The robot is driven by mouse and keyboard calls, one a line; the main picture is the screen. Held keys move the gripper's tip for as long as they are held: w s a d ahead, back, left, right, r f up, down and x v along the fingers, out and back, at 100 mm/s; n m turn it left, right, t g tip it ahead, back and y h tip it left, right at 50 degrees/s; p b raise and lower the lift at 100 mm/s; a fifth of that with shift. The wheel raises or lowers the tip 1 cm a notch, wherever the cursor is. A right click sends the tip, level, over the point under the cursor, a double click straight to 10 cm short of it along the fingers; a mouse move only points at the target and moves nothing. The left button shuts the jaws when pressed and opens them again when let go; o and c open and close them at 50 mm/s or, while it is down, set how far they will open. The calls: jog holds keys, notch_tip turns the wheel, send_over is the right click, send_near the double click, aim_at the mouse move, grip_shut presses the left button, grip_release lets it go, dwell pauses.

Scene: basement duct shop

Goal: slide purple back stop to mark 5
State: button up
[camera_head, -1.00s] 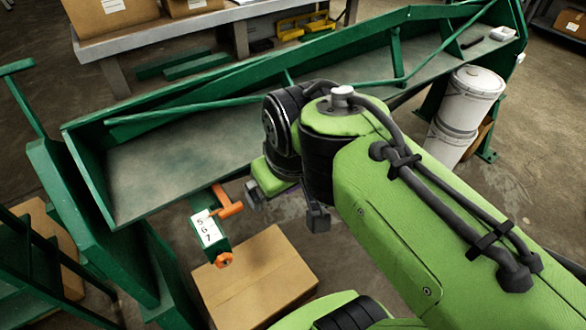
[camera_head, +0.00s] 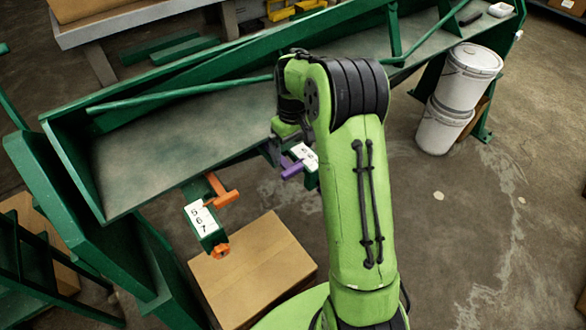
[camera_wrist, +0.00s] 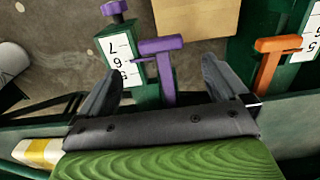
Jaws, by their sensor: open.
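The purple back stop (camera_wrist: 161,45) has a T-shaped handle on a green slide arm. It stands beside a white number scale (camera_wrist: 122,58) on which 7 and 6 read clearly. Its small pointer appears near the 6; the exact reading is hard to tell. My gripper (camera_wrist: 160,68) is open, with one dark finger on each side of the purple handle's stem and a gap to both. In the head view the purple back stop (camera_head: 291,168) shows just below my gripper (camera_head: 276,152), partly hidden by my arm.
An orange back stop (camera_head: 219,190) with its own scale (camera_head: 201,217) sits to the left. A purple knob (camera_wrist: 115,8) ends the purple stop's bracket. A cardboard box (camera_head: 253,268) lies on the floor below. The green brake machine (camera_head: 170,160) runs behind; white buckets (camera_head: 455,95) stand right.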

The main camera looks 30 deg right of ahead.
aim_at(292, 169)
notch_tip(292, 169, down, 8)
jog(key=shift+f+b, duration=0.25)
jog(key=shift+b, duration=0.5)
jog(key=c, duration=1.5)
jog(key=shift+o, duration=0.2)
jog(key=w, duration=0.1)
jog(key=w+p, duration=0.1)
jog(key=w, duration=0.1)
jog(key=shift+w+a+r+p, duration=0.15)
jog(key=shift+a+p, duration=0.15)
jog(key=shift+a, duration=0.05)
jog(key=o, duration=1.5)
jog(key=shift+w, duration=0.1)
jog(key=shift+c, duration=0.2)
